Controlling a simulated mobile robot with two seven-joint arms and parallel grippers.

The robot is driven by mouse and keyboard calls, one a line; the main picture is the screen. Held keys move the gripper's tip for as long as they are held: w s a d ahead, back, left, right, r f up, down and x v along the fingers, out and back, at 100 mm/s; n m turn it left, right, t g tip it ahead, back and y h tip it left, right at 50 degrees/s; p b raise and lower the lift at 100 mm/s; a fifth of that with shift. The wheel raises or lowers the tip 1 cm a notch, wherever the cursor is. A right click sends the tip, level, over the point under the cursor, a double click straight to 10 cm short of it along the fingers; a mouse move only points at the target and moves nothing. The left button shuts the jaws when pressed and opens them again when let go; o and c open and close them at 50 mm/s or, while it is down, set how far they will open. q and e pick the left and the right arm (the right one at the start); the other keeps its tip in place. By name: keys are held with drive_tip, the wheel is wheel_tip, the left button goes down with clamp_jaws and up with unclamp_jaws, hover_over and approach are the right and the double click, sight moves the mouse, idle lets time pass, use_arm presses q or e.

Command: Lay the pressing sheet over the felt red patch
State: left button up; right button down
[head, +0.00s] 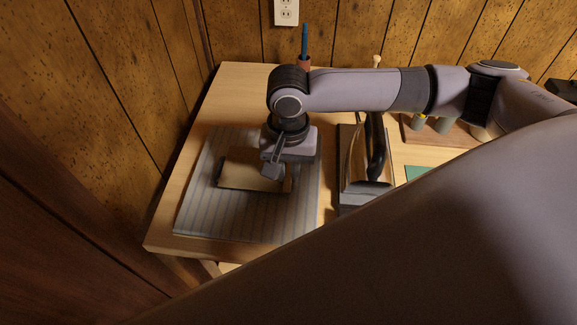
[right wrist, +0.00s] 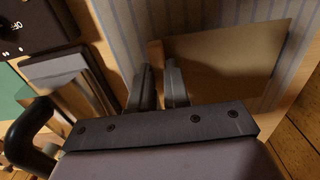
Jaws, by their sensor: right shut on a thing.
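The tan pressing sheet (head: 247,177) lies flat or just above the blue-and-white striped cloth (head: 195,212) at the left of the table; I cannot tell whether it touches the cloth. My right gripper (head: 271,171) points down at the sheet's right part and is shut on it. In the right wrist view, the two fingers (right wrist: 159,82) are close together at a corner of the sheet (right wrist: 225,62), which spreads out to the right over the stripes. No red felt patch shows in either view. My left gripper is not in view.
An iron-like thing with a dark handle (head: 376,150) stands right of the striped cloth. Farther right are a green piece (head: 416,172) and a wooden rack (head: 412,133). A brown holder with a blue tool (head: 304,50) stands at the back. Wood-panelled walls border the table.

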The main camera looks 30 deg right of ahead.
drive_tip(key=shift+f, duration=0.3)
drive_tip(key=c, duration=1)
unclamp_jaws()
wheel_tip(320, 180, up, 7)
drive_tip(key=shift+r+p, duration=0.1)
drive_tip(key=shift+p, duration=0.25)
